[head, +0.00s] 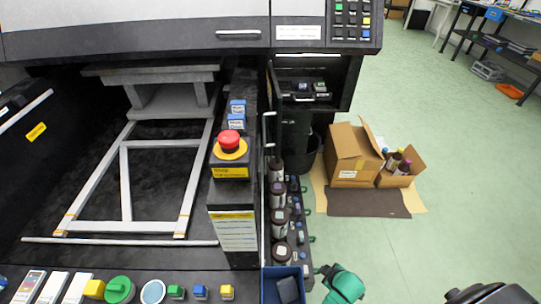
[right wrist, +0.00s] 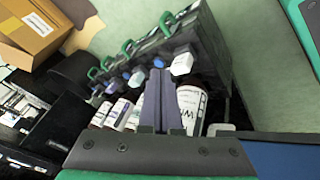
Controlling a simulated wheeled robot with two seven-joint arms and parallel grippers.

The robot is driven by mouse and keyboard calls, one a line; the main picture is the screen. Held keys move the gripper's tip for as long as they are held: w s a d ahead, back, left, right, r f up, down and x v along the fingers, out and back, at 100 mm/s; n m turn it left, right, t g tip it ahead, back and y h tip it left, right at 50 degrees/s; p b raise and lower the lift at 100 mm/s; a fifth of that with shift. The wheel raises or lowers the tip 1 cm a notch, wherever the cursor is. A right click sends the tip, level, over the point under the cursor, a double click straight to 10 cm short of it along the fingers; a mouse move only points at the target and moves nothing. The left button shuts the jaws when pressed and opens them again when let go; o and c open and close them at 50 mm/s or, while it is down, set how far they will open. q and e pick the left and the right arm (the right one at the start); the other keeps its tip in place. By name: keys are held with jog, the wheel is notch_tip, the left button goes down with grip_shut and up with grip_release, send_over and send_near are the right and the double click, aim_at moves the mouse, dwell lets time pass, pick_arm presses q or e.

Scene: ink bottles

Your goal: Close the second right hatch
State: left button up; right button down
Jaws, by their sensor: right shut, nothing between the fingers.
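A black hatch panel (head: 274,95) stands open, seen nearly edge-on, on the right side of the big machine in the head view. Two silver handles show along this side, an upper one (head: 268,114) and a lower one (head: 269,150). I cannot tell for sure which hatch is the second right one. My right gripper (head: 319,270) is low in the head view, by the near end of the bottle row. In the right wrist view its dark fingers (right wrist: 158,78) are shut and empty, in front of the bottles. My left gripper is out of view.
Dark ink bottles (head: 278,222) with white labels stand in a row beside green-handled fittings (head: 304,210). A blue bin (head: 268,285) is at the near end. Cardboard boxes (head: 350,153) lie on the floor to the right. Open green floor lies beyond.

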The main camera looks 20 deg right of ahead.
jog(key=w+a+r+n+t+y+b, duration=0.1)
jog(key=w+r+n+t+b, duration=0.25)
jog(key=w+r, duration=0.5)
jog(key=w+a+r+n+t+b, duration=0.1)
jog(key=w+r+n+t+b, duration=0.35)
jog(key=w, duration=0.75)
jog(key=w+a+r+n+t+y+b, duration=0.1)
jog(key=w+a+r+n+t+b, duration=0.15)
jog(key=r, duration=0.75)
jog(key=w+a+r+n+t+y+b, duration=0.1)
jog(key=a+r+n+y+b, duration=0.15)
jog(key=r, duration=0.75)
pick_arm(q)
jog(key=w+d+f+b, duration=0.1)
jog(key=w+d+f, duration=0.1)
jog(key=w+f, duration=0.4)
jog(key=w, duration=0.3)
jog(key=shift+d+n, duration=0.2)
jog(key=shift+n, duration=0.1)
pick_arm(e)
jog(key=x, duration=0.9)
jog(key=shift+w+a+f+h, duration=0.2)
jog(key=shift+h, duration=0.25)
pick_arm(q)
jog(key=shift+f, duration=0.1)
